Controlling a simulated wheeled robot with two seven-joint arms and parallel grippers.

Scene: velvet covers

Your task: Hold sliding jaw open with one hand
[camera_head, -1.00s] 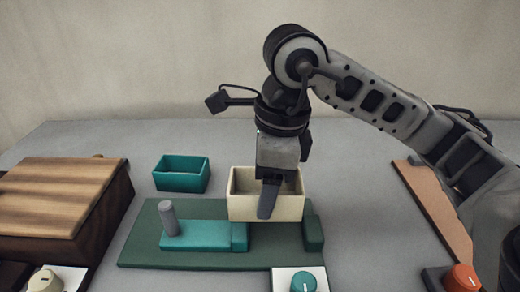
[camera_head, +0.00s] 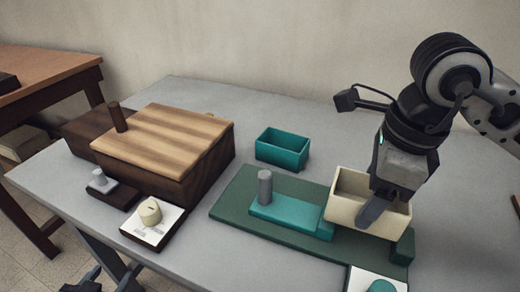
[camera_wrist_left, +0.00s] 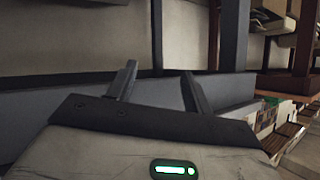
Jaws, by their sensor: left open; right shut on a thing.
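A green base plate (camera_head: 236,198) lies on the grey table. On it is a teal sliding jaw (camera_head: 290,219) with an upright grey peg (camera_head: 265,187). A green end block (camera_head: 402,247) stands at the plate's right end. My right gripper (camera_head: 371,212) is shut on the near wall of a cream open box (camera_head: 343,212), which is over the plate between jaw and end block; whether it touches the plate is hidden. My left gripper (camera_head: 84,280) is open and empty, low at the table's front left edge. Its two spread fingers show in the left wrist view (camera_wrist_left: 160,82).
A teal open box (camera_head: 283,152) stands behind the plate. A wooden box with a striped lid (camera_head: 165,140) stands left, with a cream knob (camera_head: 150,213) and a grey knob (camera_head: 101,180) before it. A teal dial (camera_head: 381,286) is at the front.

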